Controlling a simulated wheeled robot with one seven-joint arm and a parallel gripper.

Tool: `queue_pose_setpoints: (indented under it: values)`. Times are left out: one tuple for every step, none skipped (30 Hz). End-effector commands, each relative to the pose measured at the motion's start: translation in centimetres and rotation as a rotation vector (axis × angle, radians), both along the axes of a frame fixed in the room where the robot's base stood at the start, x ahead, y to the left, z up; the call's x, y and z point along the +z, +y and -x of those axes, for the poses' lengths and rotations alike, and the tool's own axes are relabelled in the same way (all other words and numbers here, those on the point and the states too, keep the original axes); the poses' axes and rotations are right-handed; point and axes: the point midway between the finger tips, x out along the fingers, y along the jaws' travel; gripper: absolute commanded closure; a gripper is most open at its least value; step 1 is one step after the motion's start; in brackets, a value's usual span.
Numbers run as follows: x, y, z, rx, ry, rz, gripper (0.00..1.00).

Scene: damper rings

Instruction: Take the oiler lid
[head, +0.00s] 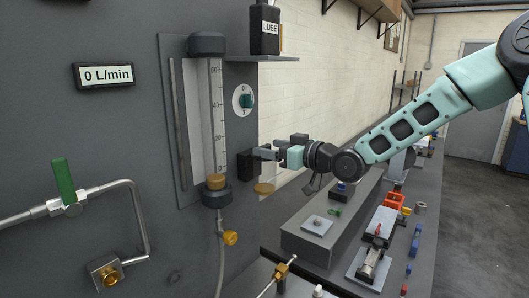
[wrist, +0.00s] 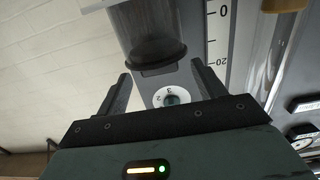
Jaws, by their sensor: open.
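In the wrist view, a dark round cap, which looks like the oiler lid (wrist: 152,54), sits on the end of a clear cylinder on the panel. My gripper (wrist: 160,72) is open, with one finger toward each side of the cap and nothing held. In the head view, my gripper (head: 262,154) points left at the panel, close to a dark block (head: 246,164). An amber disc (head: 264,188) shows just below it. My fingers partly cover this spot, so I cannot tell the lid apart there or whether they touch it.
A flow tube with a scale (head: 216,110) stands left of my gripper. A dial (head: 243,100) and a shelf with a LUBE bottle (head: 264,30) are above. A grey bench (head: 305,245) with several small parts lies below right. A green-handled valve (head: 64,180) is far left.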

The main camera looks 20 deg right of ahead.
Motion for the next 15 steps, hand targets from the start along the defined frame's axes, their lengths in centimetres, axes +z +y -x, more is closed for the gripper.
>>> queue_pose_setpoints:
  values:
    - [0.3, 0.5, -0.5, 0.004, 0.002, -0.004, 0.31]
    - [0.4, 0.8, -0.8, 0.004, 0.002, -0.004, 0.31]
    - [0.5, 1.2, -1.3, 0.005, 0.001, -0.005, 0.31]
    - [0.5, 1.4, -1.7, 0.004, 0.002, -0.005, 0.31]
    - [0.5, 1.6, -2.1, 0.004, 0.002, -0.005, 0.31]
    - [0.4, 1.9, -2.5, 0.004, 0.002, -0.004, 0.31]
    - [0.3, 2.1, -2.8, 0.004, 0.002, -0.003, 0.31]
    - [0.3, 2.3, -3.1, 0.004, 0.0, -0.002, 0.31]
    - [0.2, 2.5, -3.4, 0.003, 0.002, -0.003, 0.31]
    - [0.1, 2.6, -3.5, 0.002, 0.003, -0.002, 0.31]
    - [0.1, 2.7, -3.7, 0.002, 0.003, -0.002, 0.31]
    - [0.0, 2.8, -3.8, 0.002, 0.001, -0.002, 0.31]
    - [0.0, 2.8, -3.8, 0.002, 0.001, -0.001, 0.31]
    - [0.0, 2.8, -3.8, 0.002, 0.001, -0.001, 0.31]
    - [0.0, 2.8, -3.8, 0.001, 0.0, 0.0, 0.31]
